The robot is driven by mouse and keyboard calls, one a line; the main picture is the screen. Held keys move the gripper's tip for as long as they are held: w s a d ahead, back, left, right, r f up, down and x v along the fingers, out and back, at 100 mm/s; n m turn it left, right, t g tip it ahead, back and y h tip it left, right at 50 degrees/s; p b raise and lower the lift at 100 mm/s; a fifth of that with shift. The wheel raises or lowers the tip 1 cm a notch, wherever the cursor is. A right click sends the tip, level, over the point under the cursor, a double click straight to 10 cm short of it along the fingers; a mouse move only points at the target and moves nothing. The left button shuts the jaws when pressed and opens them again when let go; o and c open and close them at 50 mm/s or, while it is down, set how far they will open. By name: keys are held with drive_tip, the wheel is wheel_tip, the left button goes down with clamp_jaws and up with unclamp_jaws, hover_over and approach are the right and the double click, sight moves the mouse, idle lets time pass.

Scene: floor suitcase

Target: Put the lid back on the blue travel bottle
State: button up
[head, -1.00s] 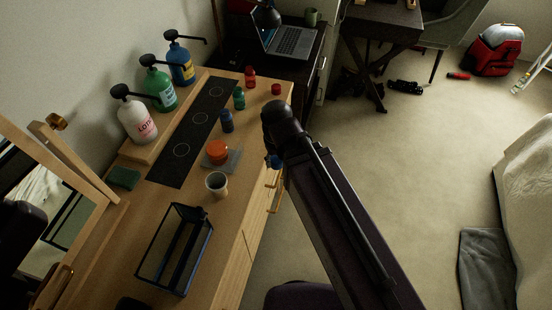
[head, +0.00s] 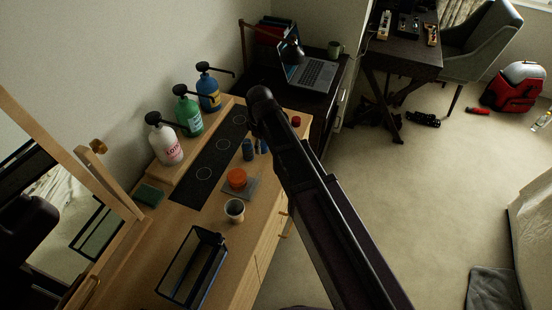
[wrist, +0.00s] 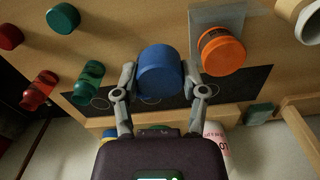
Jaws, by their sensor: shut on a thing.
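My gripper (wrist: 159,76) is shut on the blue lid (wrist: 160,70), which fills the space between its fingertips in the wrist view. A sliver of the lid (head: 262,146) also shows beside my arm in the head view. The blue travel bottle (head: 248,150) stands open on the wooden top, just left of the lid in that view. In the wrist view the bottle is mostly hidden behind the lid, with a darker blue part showing below. The lid appears close to the bottle; I cannot tell if they touch. My arm hides most of the gripper in the head view.
An orange-lidded jar (wrist: 222,50) on a grey mat (head: 251,189) stands close by. Green (wrist: 88,82) and red (wrist: 41,89) bottles and their lids are on the other side. A cup (head: 234,209), glass box (head: 193,267) and several pump bottles (head: 188,112) stand around.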

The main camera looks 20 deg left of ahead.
sight(247, 142)
drive_tip(key=w+a+r+n+p, duration=0.1)
drive_tip(key=a, duration=0.1)
drive_tip(key=w+a+r+n, duration=0.1)
drive_tip(key=a, duration=0.1)
drive_tip(key=w+a+r+n+p, duration=0.1)
drive_tip(key=w+a, duration=0.1)
drive_tip(key=shift+a+r+n+p, duration=0.2)
drive_tip(key=shift+n+p, duration=0.1)
drive_tip(key=shift+n, duration=0.1)
drive_tip(key=shift+w+a+r+n, duration=0.2)
drive_tip(key=shift+w+a+n, duration=0.1)
drive_tip(key=shift+a+n, duration=0.25)
drive_tip(key=shift+f, duration=0.15)
drive_tip(key=shift+f+b, duration=3.05)
drive_tip(key=shift+f, duration=0.2)
drive_tip(key=o, duration=0.8)
